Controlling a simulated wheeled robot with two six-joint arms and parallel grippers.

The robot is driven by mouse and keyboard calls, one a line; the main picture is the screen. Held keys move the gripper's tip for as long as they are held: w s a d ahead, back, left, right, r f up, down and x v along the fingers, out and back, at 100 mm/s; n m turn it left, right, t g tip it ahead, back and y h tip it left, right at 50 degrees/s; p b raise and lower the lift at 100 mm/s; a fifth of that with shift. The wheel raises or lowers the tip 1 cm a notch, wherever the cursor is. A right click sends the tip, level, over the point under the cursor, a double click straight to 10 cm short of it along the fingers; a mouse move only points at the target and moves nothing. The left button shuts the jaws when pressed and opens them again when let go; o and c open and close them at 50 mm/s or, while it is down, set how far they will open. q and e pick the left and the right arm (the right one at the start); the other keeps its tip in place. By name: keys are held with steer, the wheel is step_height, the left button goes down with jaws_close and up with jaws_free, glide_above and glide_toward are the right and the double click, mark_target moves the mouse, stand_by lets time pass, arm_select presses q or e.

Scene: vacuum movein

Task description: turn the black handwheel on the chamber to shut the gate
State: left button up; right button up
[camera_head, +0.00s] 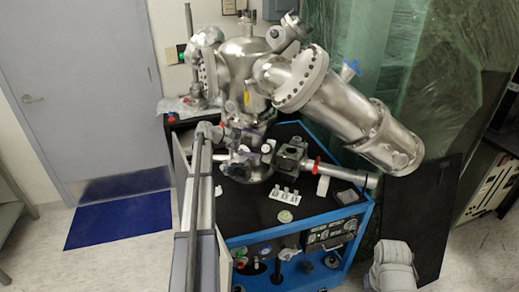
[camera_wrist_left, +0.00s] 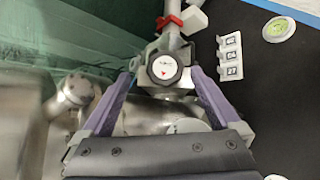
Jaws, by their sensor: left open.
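My left gripper (camera_wrist_left: 165,68) is open, with one purple finger on each side of the handwheel. I cannot tell if either finger touches it. In the head view my left arm reaches in from the lower left, and the gripper (camera_head: 257,147) is small among the metal parts. The steel chamber (camera_head: 245,55) stands on the black-topped cart.
A tube with a red ring (camera_head: 317,165) runs right from the block. White labelled pieces (camera_head: 284,196) and a round greenish disc (camera_head: 285,216) lie on the blue-framed cart (camera_head: 345,218). A large steel cylinder (camera_head: 345,110) overhangs the right side. A blue mat (camera_head: 120,220) lies by the door.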

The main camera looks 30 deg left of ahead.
mark_target(265, 150)
arm_select(q)
steer(key=s+d+f+n+t+y+b, duration=0.1)
steer(key=n+t+y+b, duration=0.1)
steer(key=n, duration=0.4)
steer(key=s+d+f+n+t+y+b, duration=0.1)
steer(key=d+n+t+y+b, duration=0.1)
steer(key=n+t+y+b, duration=0.1)
steer(key=s+d+f+n+t+y+b, duration=0.1)
steer(key=n+t+y+b, duration=0.2)
steer(key=n+b, duration=0.3)
steer(key=shift+d+f+n+y, duration=0.15)
steer(key=shift+n+y, duration=0.3)
steer(key=shift+n, duration=0.45)
steer(key=shift+d+r+n+y, duration=0.15)
steer(key=shift+n+y, duration=0.3)
steer(key=shift+n, duration=0.45)
steer(key=shift+s+a+f+n+y+b, duration=0.1)
steer(key=shift+s+a+n+y+b, duration=0.1)
steer(key=shift+n+y, duration=0.25)
steer(key=shift+s+a+n+y+b, duration=0.15)
steer(key=shift+n+y, duration=0.2)
steer(key=shift+n, duration=0.2)
steer(key=w, duration=0.5)
steer(key=w+a, duration=0.1)
steer(key=w, duration=0.1)
steer(key=shift+w, duration=0.4)
steer(key=c, duration=1.4)
steer(key=shift+o, duration=0.2)
